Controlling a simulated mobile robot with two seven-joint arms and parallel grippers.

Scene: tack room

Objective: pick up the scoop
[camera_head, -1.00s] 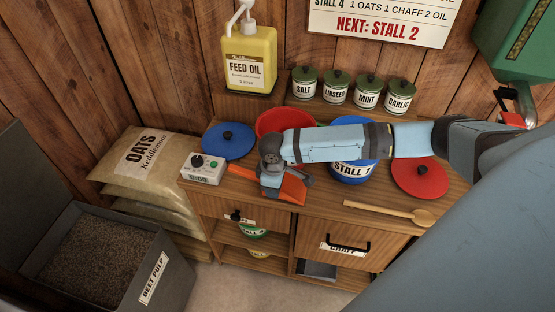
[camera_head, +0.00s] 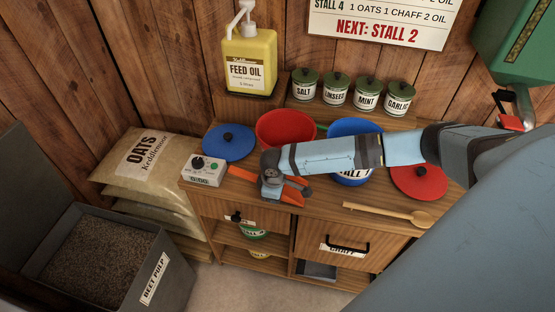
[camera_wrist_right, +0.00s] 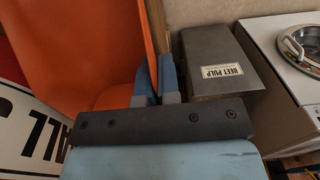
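The orange scoop (camera_head: 292,195) lies over the front left of the wooden counter, with part of it showing left of my right gripper (camera_head: 270,190). My gripper hides its middle. In the right wrist view the scoop (camera_wrist_right: 75,50) fills the upper left, close to the camera. There the right gripper's (camera_wrist_right: 156,72) two blue-grey fingers stand close together with a thin orange part of the scoop between them. They look shut on it. Whether the scoop touches the counter I cannot tell. My left gripper is not in view.
Around it on the counter (camera_head: 330,198) are a control box (camera_head: 203,170), blue lid (camera_head: 228,142), red bucket (camera_head: 285,124), blue bucket (camera_head: 354,126), red lid (camera_head: 420,184) and wooden spoon (camera_head: 390,213). Jars and a feed oil bottle (camera_head: 249,60) stand behind. The beet pulp bin (camera_head: 172,262) is at left.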

